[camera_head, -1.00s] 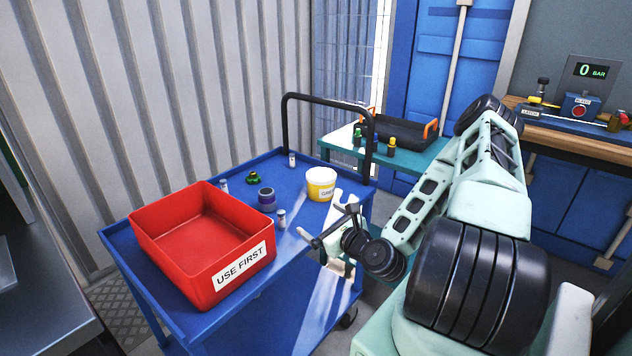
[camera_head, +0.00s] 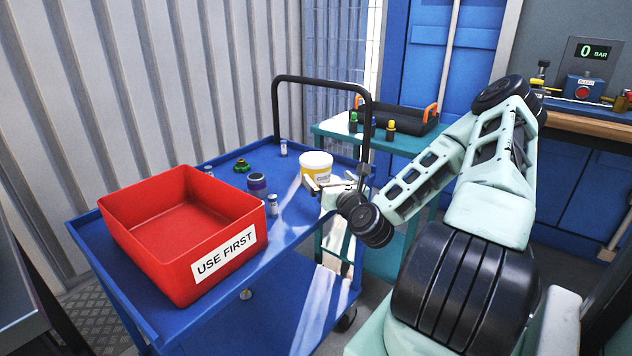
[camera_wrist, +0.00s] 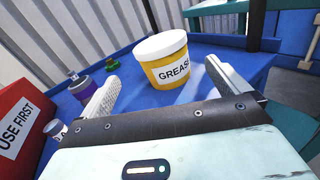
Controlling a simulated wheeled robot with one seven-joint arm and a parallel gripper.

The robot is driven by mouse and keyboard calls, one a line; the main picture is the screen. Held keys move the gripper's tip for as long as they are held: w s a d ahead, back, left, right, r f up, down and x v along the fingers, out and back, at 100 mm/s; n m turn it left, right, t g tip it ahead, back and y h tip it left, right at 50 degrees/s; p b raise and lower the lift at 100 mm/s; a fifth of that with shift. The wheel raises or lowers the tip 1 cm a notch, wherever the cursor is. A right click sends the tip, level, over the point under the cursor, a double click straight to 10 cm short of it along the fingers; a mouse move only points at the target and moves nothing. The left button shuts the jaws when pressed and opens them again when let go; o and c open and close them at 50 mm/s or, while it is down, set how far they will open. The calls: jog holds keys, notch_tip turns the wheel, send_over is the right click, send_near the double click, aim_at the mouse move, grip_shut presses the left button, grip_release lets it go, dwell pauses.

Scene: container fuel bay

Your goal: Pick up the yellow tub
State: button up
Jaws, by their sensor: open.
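The yellow tub (camera_head: 317,170) has a white lid and stands upright on the blue cart top near its right edge. In the wrist view the tub (camera_wrist: 165,72) shows a "GREASE" label and stands ahead of the two fingers, roughly midway between their directions. My gripper (camera_head: 317,186) is open at the near side of the tub, partly covering its lower part in the head view. In the wrist view my gripper (camera_wrist: 168,88) has its fingers spread wide with nothing held. I cannot tell whether a finger touches the tub.
A red "USE FIRST" bin (camera_head: 225,254) fills the cart's near left. The cart's black handle (camera_head: 322,79) rises behind the tub. A teal table (camera_head: 400,146) stands beyond.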

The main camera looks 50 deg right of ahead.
aim_at(316, 161)
jog(key=shift+w+d+f+b, duration=0.1)
jog(key=shift+w+f+b, duration=0.2)
jog(key=shift+b, duration=0.25)
jog(key=x, duration=0.4)
jog(key=shift+r+p, duration=0.3)
jog(key=shift+r, duration=0.05)
jog(key=shift+b+x, duration=0.3)
jog(key=shift+x, duration=2.7)
jog(key=shift+d+r, duration=0.1)
jog(key=shift+r, duration=0.05)
jog(key=shift+s, duration=0.1)
jog(key=shift+c, duration=0.3)
jog(key=c, duration=1.1)
